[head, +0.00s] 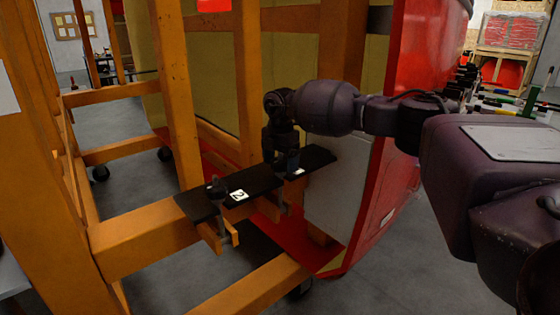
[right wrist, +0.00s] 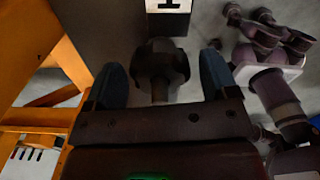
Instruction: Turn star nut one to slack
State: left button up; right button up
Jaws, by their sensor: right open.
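Star nut one is a dark knob (right wrist: 157,68) in the right wrist view, next to a white label marked 1 (right wrist: 168,8). My right gripper (right wrist: 163,78) is open, with one blue finger on each side of the knob. A gap shows between the knob and each finger. In the head view my right gripper (head: 284,167) points down at the dark plate (head: 318,157) and hides the nut. The label (head: 298,172) shows just beside the fingers. My left gripper is in neither view.
A second star nut (head: 216,188) stands on the plate's left part, by a label marked 2 (head: 238,195). An orange post (head: 176,90) rises behind the plate. The red nosecone (head: 405,150) stands close at the right.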

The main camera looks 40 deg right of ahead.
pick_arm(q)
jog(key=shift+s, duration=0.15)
pick_arm(e)
jog(key=c, duration=0.9)
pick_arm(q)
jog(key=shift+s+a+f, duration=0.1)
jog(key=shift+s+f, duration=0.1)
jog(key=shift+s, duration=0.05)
pick_arm(e)
jog(key=shift+c, duration=0.2)
